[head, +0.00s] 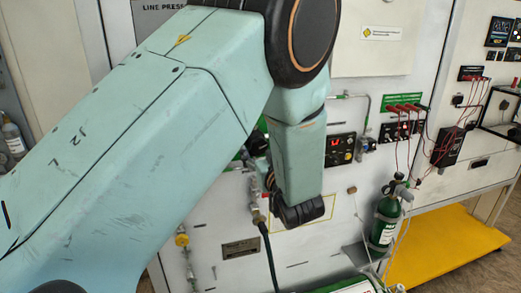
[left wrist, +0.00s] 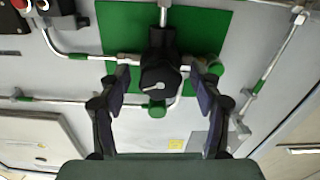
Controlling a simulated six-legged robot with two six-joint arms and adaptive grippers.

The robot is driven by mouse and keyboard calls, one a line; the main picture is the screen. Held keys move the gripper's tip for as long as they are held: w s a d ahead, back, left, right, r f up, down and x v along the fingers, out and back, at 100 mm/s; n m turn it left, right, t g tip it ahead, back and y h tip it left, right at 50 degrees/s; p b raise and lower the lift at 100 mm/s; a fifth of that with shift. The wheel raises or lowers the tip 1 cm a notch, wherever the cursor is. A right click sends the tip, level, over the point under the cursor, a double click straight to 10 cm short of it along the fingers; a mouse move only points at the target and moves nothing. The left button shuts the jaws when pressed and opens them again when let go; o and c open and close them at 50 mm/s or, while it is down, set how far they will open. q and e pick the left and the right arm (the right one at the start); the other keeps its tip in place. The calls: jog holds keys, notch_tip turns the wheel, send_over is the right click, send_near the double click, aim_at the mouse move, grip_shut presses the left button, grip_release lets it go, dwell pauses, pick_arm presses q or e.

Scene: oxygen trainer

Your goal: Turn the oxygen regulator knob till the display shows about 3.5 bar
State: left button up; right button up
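In the left wrist view a black round regulator knob (left wrist: 161,79) with a white pointer mark sits on pipework before a green panel (left wrist: 120,28). My left gripper (left wrist: 162,78) is open, with one finger on each side of the knob. A gap shows on both sides, and I cannot tell whether the tips touch anything. In the head view my left gripper (head: 260,165) is mostly hidden behind my forearm, and so is the knob. A dark display panel (head: 340,149) with small red digits shows right of the forearm; the digits are too small to read. My right gripper is out of view.
Metal pipes with small green valve knobs (left wrist: 157,110) run close to the fingers. A dark hose (head: 268,255) hangs below the wrist. A green gas cylinder (head: 386,218) stands at the right, beside a yellow platform (head: 445,248). Red cables (head: 410,108) hang on the wall.

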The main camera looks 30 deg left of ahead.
pick_arm(q)
jog(key=shift+s+d+r, duration=0.3)
jog(key=shift+s+d, duration=0.1)
jog(key=shift+d, duration=0.05)
jog(key=shift+c, duration=2.2)
jog(key=shift+w+a+f, duration=0.2)
jog(key=shift+a, duration=0.1)
jog(key=c, duration=0.5)
jog(key=shift+c, duration=1.1)
